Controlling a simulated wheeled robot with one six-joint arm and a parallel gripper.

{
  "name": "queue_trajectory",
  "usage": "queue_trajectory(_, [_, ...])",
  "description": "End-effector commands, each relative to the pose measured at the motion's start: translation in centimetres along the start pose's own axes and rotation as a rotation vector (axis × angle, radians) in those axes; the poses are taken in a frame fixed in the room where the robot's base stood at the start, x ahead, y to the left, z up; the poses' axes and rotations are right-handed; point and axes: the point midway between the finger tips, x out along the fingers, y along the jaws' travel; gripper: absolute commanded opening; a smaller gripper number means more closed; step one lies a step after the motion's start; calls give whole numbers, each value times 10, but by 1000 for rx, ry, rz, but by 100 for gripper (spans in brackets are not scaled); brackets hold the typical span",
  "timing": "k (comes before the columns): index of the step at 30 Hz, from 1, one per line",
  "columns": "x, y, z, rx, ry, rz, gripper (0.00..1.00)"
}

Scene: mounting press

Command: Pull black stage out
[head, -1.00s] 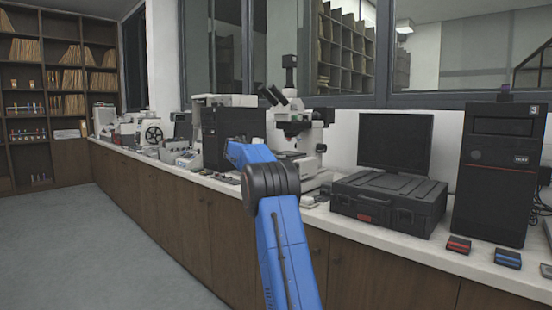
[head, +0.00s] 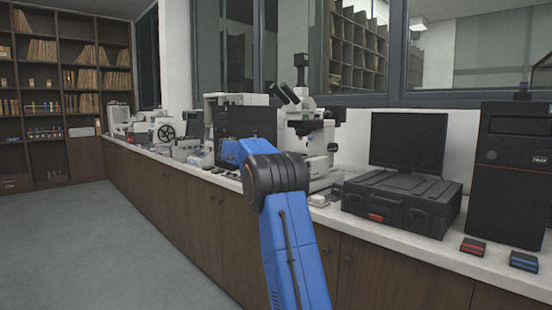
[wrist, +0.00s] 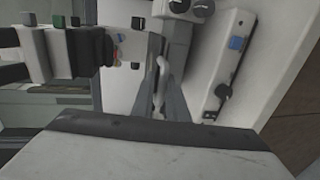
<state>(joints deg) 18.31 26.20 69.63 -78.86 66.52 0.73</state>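A white microscope (head: 312,135) stands on the counter in the head view. A dark flat part at its middle (head: 304,127) may be the black stage; I cannot tell for sure. My blue arm reaches toward the counter in front of a black machine with a light top (head: 245,122), left of the microscope. My gripper is hidden behind the arm there. In the wrist view my gripper (wrist: 161,93) shows two grey fingers with a gap between them.
A black case (head: 402,205) with a monitor (head: 408,142) on it stands right of the microscope, near a black tower (head: 510,170). Red (head: 473,247) and blue (head: 525,261) small boxes lie at the counter front. The floor at left is clear.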

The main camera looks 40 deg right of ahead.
Motion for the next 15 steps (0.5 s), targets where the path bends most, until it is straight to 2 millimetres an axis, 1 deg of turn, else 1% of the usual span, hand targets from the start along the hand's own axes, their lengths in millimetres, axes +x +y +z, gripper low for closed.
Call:
queue_trajectory(1, [2,-6,0,-4,-4,-8,23])
queue_trajectory(2, [2,-6,0,-4,-4,-8,28])
queue_trajectory(11, [1,-3,0,-2,-2,-4,28])
queue_trajectory(15, [-7,-2,0,-1,-1,-3,28])
